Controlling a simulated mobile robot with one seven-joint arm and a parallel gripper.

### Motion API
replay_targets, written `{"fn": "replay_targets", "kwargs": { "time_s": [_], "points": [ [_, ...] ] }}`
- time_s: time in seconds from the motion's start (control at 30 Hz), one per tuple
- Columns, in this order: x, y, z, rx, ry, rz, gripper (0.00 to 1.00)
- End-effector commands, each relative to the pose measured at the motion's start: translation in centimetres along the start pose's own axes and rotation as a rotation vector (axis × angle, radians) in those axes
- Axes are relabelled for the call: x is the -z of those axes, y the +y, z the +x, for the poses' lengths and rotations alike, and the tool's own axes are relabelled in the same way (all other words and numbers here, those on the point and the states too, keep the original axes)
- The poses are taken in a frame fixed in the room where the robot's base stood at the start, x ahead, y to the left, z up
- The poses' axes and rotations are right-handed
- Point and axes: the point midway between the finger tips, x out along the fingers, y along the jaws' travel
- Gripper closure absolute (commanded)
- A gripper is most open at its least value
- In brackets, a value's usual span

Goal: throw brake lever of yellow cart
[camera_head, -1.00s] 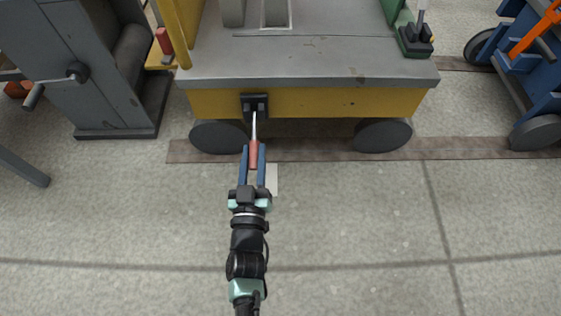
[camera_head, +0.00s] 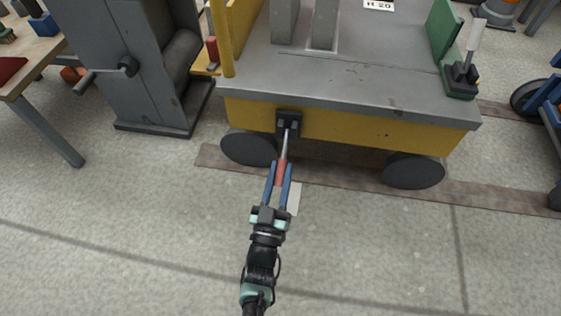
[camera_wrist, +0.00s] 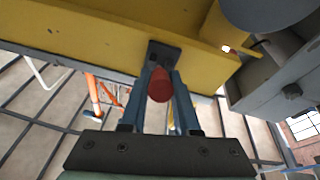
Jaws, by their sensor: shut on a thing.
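The yellow cart (camera_head: 345,128) stands with its yellow side and grey top towards me. Its brake lever has a black bracket on that side, a thin metal rod and a red grip (camera_head: 280,172). The lever sticks out and down from the bracket towards me. My gripper (camera_head: 278,178) has its two blue fingers on either side of the red grip and is shut on it. In the wrist view the red grip's round end (camera_wrist: 160,85) shows between the fingers, with the black bracket behind it.
A grey machine with a crank handle (camera_head: 105,74) stands left of the cart, and a wooden table (camera_head: 38,50) is at far left. A green-based lever block (camera_head: 462,80) sits at the cart's right edge. A blue trolley (camera_head: 548,100) is at far right. The floor in front is clear.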

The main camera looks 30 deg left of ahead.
Motion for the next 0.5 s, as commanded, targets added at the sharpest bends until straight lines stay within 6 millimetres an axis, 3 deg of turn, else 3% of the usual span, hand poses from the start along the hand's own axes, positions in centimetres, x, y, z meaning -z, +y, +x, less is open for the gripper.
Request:
{"fn": "replay_targets", "kwargs": {
  "time_s": [0.2, 0.23, 0.37, 0.5],
  "points": [
    [-0.30, 0.21, 0.19, -0.004, -0.010, 0.001, 1.00],
    [-0.29, 0.21, 0.19, -0.004, -0.010, 0.001, 0.65],
    [-0.23, 0.16, 0.15, -0.003, -0.008, 0.001, 0.42],
    [-0.17, 0.10, 0.11, -0.002, -0.006, 0.001, 0.41]
  ]
}}
